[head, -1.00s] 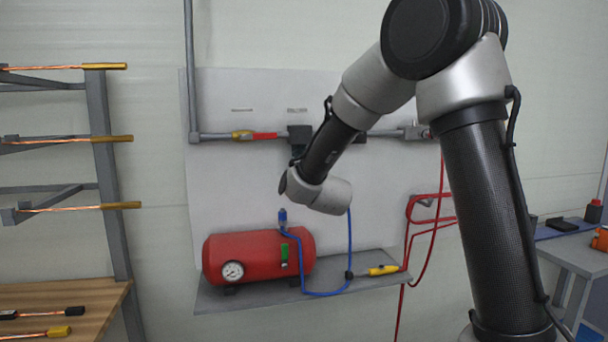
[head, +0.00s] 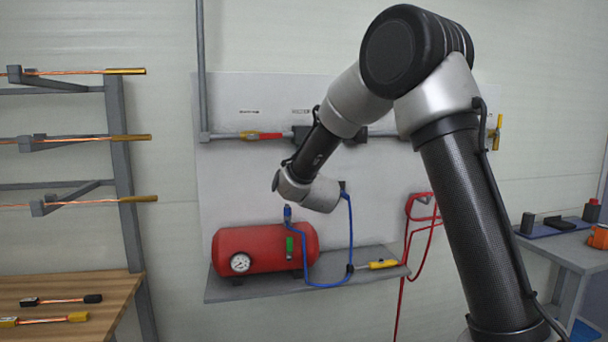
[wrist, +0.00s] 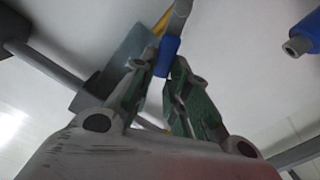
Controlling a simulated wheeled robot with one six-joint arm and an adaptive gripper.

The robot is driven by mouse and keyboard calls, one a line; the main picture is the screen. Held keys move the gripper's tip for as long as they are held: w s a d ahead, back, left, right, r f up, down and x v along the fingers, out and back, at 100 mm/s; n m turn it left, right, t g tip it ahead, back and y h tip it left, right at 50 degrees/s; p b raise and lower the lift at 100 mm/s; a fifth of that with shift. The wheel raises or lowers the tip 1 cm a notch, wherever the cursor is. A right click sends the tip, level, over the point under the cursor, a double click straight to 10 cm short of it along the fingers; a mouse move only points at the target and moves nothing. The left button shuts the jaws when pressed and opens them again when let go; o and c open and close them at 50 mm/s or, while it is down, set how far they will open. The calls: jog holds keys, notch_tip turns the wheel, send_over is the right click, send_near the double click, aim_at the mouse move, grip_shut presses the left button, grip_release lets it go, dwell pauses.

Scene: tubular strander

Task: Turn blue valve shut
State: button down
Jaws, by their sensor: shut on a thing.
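My gripper (wrist: 167,72) has dark green-sided fingers, closed around a short blue sleeve (wrist: 168,55) at their tips. The sleeve looks like the blue valve's handle, with a grey metal part above it. The body of the valve is not clearly visible. In the head view my arm's end hides the gripper, in front of the white wall panel (head: 230,180), above the red tank.
The red tank (head: 262,250) with a gauge stands on a grey shelf (head: 240,292). A blue hose (head: 350,235) loops beside it. A pipe with a red-and-yellow handle (head: 260,135) runs above. Another blue cylinder (wrist: 305,32) shows at the right of the wrist view.

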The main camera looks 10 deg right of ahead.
jog(key=a+f+n, duration=0.4)
jog(key=f+n, duration=0.1)
jog(key=n, duration=0.6)
jog(key=shift+f+n, duration=0.15)
jog(key=shift+n, duration=0.15)
dwell(0.4)
jog(key=c, duration=1.4)
grip_release()
jog(key=s, duration=1.2)
jog(key=shift+d, duration=0.1)
